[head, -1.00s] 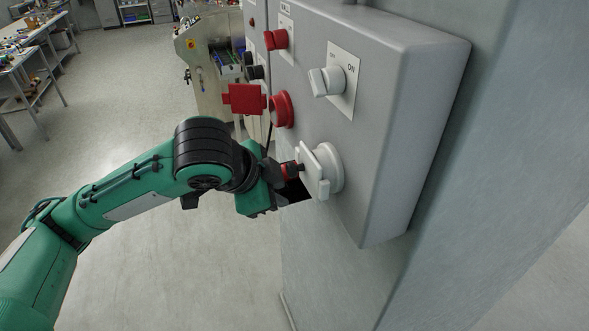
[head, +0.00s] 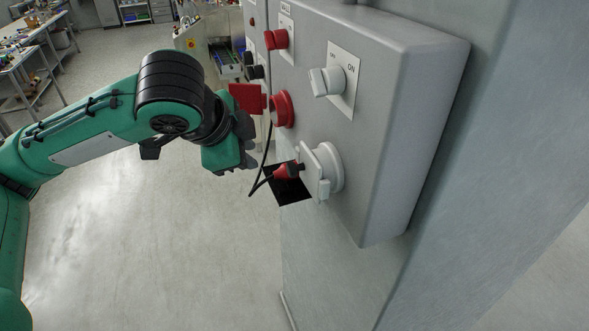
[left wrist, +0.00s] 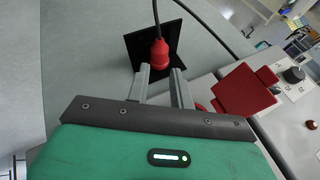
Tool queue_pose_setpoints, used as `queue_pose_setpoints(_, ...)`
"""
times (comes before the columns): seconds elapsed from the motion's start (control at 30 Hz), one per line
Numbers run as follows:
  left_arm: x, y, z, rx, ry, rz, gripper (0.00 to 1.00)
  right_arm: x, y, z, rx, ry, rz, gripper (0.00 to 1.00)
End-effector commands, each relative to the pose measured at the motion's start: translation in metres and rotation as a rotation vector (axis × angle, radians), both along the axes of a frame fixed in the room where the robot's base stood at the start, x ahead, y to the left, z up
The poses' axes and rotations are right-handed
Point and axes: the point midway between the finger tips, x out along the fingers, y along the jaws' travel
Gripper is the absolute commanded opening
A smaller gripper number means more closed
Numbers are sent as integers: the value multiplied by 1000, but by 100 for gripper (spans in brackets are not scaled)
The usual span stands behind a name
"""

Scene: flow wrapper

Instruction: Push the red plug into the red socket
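The red plug (head: 287,171), with a black nose and a black cable, is in front of a black square plate (head: 291,191) just left of the white socket. I cannot tell whether it rests on the plate. The red socket (head: 283,109) is above it on the grey box, its red lid (head: 247,98) swung open to the left. My left gripper (head: 252,144) is open and empty, left of the plug and below the red lid. In the left wrist view the red plug (left wrist: 159,54) shows beyond and between the open fingertips (left wrist: 161,70). My right gripper is not in view.
The white socket (head: 331,167) with its lid sits low on the grey box (head: 407,110). A white rotary switch (head: 325,82) and a red knob (head: 276,39) are above. The plug's cable (head: 268,150) hangs in a loop near my gripper. Open floor lies left.

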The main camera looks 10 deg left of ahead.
Motion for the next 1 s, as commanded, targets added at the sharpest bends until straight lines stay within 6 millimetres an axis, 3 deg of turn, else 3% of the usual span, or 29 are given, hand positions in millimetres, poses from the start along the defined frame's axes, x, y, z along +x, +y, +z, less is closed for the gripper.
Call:
queue_pose_setpoints(0.4,42,-11,-57,-1,3,1,23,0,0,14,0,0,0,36)
queue_pose_setpoints(0.83,47,-13,-65,1,0,-1,23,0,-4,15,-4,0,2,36)
queue_pose_setpoints(1.0,58,-16,-75,1,4,0,23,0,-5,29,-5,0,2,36)
